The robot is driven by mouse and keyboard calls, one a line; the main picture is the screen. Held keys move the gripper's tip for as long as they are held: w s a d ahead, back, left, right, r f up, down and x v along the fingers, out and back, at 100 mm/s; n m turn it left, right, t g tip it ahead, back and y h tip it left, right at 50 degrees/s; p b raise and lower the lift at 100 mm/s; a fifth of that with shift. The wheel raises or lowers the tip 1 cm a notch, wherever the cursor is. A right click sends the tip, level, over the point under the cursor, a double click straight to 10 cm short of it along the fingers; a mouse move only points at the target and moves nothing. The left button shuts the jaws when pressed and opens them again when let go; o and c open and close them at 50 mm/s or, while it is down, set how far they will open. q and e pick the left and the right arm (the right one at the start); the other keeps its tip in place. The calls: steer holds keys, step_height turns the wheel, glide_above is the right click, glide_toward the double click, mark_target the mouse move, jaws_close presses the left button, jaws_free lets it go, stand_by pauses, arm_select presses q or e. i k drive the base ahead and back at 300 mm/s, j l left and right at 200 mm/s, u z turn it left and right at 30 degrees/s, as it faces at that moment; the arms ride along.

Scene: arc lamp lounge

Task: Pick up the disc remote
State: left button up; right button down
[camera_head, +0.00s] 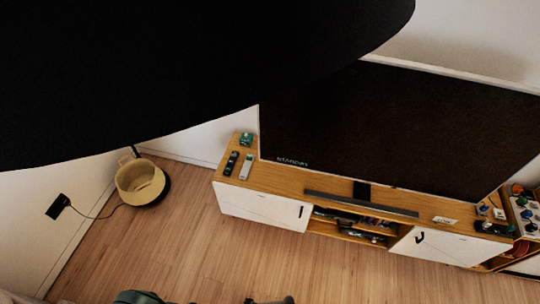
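Two remotes lie side by side on the left end of the wooden TV console (285,181). One is a black remote (231,163) and the other is a light grey remote (247,167). I cannot tell from their looks which is the disc remote. Both lie apart from each other with nothing on top of them. Neither of my grippers can be made out in the head view.
A big black lampshade (180,70) covers the upper left. A large TV (390,130) stands on the console behind a soundbar (360,204). A teal item (246,139) sits behind the remotes. A beige basket (141,182) and cord are at left.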

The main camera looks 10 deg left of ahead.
mark_target(248, 164)
steer(key=j+z, duration=0.35)
steer(key=j, duration=0.15)
steer(key=k+j+z, duration=0.1)
steer(key=j+z, duration=0.2)
steer(key=j, duration=0.2)
steer(key=k+j+z, duration=0.1)
steer(key=j+z, duration=0.4)
steer(key=j, duration=1.6)
